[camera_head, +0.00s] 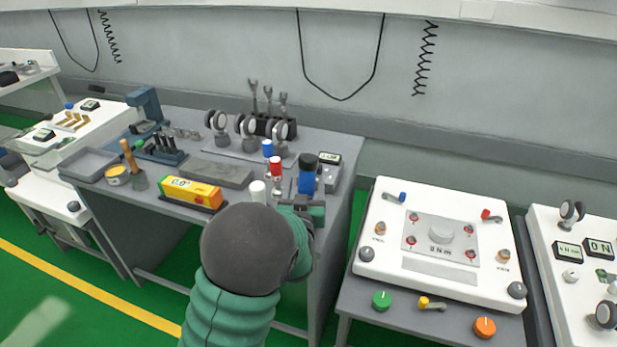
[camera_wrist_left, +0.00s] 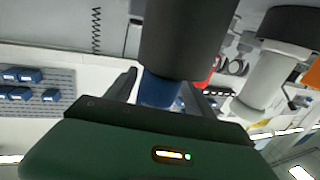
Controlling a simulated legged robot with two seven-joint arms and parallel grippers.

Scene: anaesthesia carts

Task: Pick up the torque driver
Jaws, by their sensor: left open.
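A thick upright tool with a black cap and blue body (camera_head: 307,172), which may be the torque driver, stands near the right edge of the grey workbench. My left gripper (camera_head: 300,203) is open at its near side. In the left wrist view the black part (camera_wrist_left: 188,38) looms large, with the blue part (camera_wrist_left: 160,90) below it. The two fingers of my left gripper (camera_wrist_left: 162,90) lie to either side of the blue part. I cannot tell whether they touch it. My green forearm hides part of the bench front. My right gripper is not in view.
Close by stand a red-capped bottle (camera_head: 275,166), a blue-capped one (camera_head: 267,148) and a white cylinder (camera_head: 257,190). A yellow meter (camera_head: 190,192) lies left. A small display box (camera_head: 328,168) stands just right. A white-topped cart (camera_head: 390,255) stands beyond a gap at right.

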